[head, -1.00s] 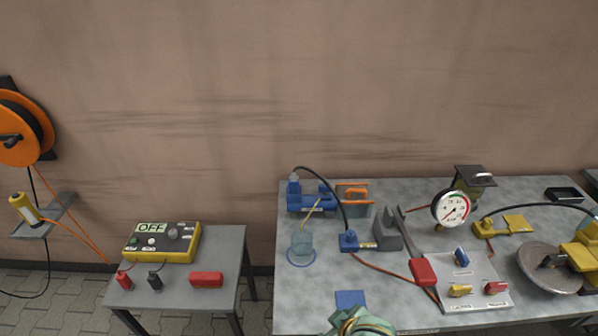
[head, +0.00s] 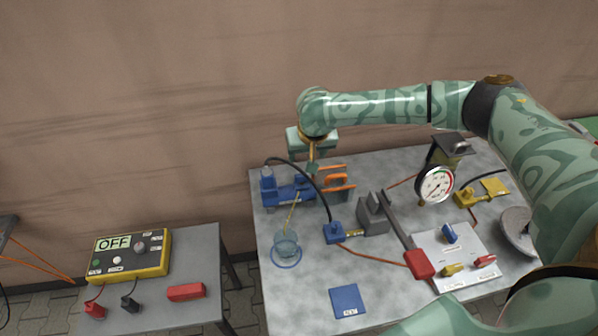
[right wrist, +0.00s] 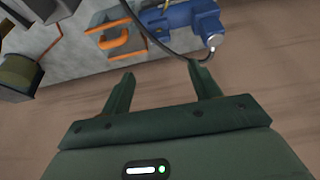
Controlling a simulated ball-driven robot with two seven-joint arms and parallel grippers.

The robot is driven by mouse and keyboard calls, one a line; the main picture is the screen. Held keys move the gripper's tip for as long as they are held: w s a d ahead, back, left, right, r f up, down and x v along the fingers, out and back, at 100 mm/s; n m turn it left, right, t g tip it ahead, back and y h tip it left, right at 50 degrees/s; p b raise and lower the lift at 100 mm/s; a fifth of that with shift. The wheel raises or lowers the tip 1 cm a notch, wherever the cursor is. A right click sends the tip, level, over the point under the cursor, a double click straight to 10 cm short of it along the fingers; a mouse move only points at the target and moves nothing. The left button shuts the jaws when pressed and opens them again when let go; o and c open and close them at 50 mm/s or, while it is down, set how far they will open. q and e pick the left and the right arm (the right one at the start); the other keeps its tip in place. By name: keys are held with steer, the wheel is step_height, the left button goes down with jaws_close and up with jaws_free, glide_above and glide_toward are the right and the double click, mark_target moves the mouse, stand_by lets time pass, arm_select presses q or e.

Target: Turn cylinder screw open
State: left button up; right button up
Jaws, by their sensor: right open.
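A blue cylinder unit (head: 288,193) lies at the back left of the grey bench, with a pale upright fitting (head: 266,172) at its left end. In the right wrist view the blue unit (right wrist: 185,20) is at the top, with a shiny metal tip (right wrist: 211,42) where a black hose meets it. I cannot tell which part is the screw. My right gripper (head: 312,164) hangs near the back of the unit, by its right end. In the right wrist view its fingers (right wrist: 163,84) are apart, with nothing between them. My left gripper is not in view.
The hose runs to a blue block (head: 335,231). A gauge (head: 435,186) is further right. The bench front left is clear around a blue plate (head: 347,300).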

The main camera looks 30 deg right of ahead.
mark_target(302, 175)
steer(key=b+x, duration=0.6)
steer(key=x, duration=0.8)
steer(key=shift+a, duration=0.15)
steer(key=shift+w+f, duration=0.25)
steer(key=shift+f, duration=0.15)
steer(key=c, duration=1)
